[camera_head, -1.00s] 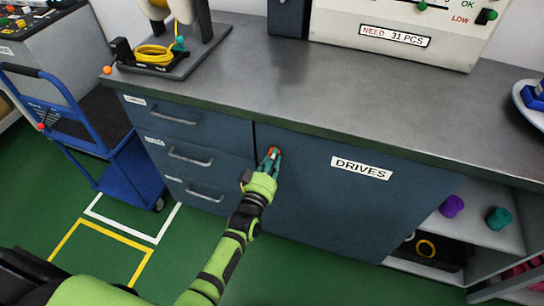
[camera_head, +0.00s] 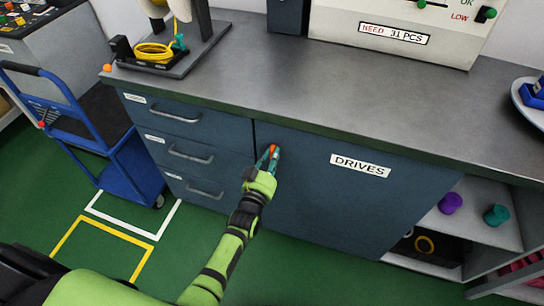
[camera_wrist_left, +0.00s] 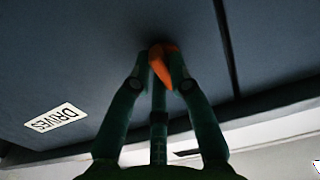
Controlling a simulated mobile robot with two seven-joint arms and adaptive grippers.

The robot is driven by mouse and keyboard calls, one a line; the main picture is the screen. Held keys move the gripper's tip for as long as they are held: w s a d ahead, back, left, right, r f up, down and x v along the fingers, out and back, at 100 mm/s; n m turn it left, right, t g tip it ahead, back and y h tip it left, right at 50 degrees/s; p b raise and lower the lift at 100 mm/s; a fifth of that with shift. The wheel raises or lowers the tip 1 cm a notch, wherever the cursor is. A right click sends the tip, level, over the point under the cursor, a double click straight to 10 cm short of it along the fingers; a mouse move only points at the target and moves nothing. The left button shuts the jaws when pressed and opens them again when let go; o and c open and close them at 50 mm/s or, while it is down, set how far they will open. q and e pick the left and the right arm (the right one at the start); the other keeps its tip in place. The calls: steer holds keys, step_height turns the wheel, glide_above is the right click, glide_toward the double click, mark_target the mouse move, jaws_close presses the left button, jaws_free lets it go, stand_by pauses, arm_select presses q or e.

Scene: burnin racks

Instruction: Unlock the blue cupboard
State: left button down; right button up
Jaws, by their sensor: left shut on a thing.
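The blue cupboard (camera_head: 325,205) is the wide dark blue door labelled DRIVES under the grey worktop, and it is closed. My left gripper (camera_head: 269,155) is at the upper left of this door, near the seam beside the drawers. Its fingers are shut on a small orange key-like piece (camera_head: 274,149) at the door face. My right gripper is not in view.
Drawers with grey handles (camera_head: 191,154) are left of the door. An open shelf (camera_head: 470,228) with purple and teal pieces is to its right. The worktop edge overhangs above my gripper. A blue cart (camera_head: 125,170) stands at the left on the green floor.

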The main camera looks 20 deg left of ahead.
arm_select(q)
steer(key=c, duration=1.1)
jaws_free()
steer(key=shift+c, duration=0.2)
steer(key=s, duration=1.2)
steer(key=shift+a, duration=0.2)
